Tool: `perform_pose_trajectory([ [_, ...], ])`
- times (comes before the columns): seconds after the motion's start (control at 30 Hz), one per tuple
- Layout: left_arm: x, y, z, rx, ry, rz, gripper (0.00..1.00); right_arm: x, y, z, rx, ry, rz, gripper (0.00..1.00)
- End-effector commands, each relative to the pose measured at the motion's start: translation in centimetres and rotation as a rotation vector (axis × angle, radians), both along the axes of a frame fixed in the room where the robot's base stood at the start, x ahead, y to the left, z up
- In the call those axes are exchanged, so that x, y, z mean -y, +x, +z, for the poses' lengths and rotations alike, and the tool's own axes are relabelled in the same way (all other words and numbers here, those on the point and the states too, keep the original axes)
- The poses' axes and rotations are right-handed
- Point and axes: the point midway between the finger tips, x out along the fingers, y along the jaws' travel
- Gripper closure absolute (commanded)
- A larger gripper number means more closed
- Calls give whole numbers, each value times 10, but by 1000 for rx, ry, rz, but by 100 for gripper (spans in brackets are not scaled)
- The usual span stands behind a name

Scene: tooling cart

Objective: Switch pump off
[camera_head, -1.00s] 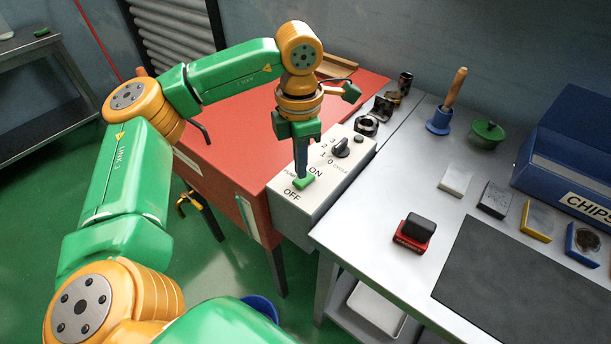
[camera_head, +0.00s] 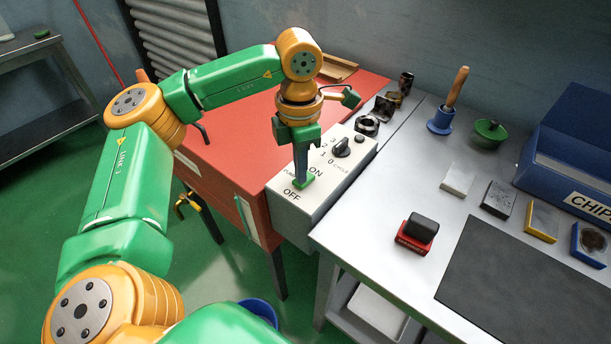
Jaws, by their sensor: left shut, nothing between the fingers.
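The pump switch (camera_head: 305,181) is a small green rocker on the top face of a light grey control box (camera_head: 325,190), between the printed words ON and OFF. My left gripper (camera_head: 300,181) points down at it with shut fingers, and the tips are at the switch. They appear to touch it, but I cannot tell for sure. The fingers hide part of the switch, so I cannot tell which way it is tipped. A black rotary knob (camera_head: 342,148) marked with numbers and CYCLE is further up the box. My right gripper is not in view.
A red cabinet top (camera_head: 230,130) lies left of the box. The grey bench (camera_head: 400,190) at right holds a red-and-black block (camera_head: 416,232), a dark mat (camera_head: 530,270), several small blocks, a blue-based brush (camera_head: 440,118) and a blue CHIPS bin (camera_head: 570,150).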

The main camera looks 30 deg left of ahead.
Motion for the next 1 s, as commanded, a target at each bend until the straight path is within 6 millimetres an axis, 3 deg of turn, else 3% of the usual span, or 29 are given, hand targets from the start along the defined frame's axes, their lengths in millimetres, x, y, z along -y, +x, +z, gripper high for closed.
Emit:
perform_pose_trajectory([
  [0.53,0,0,-4,-1,0,0,100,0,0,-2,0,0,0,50],
  [1.0,0,0,50,-1,0,0,100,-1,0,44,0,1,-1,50],
])
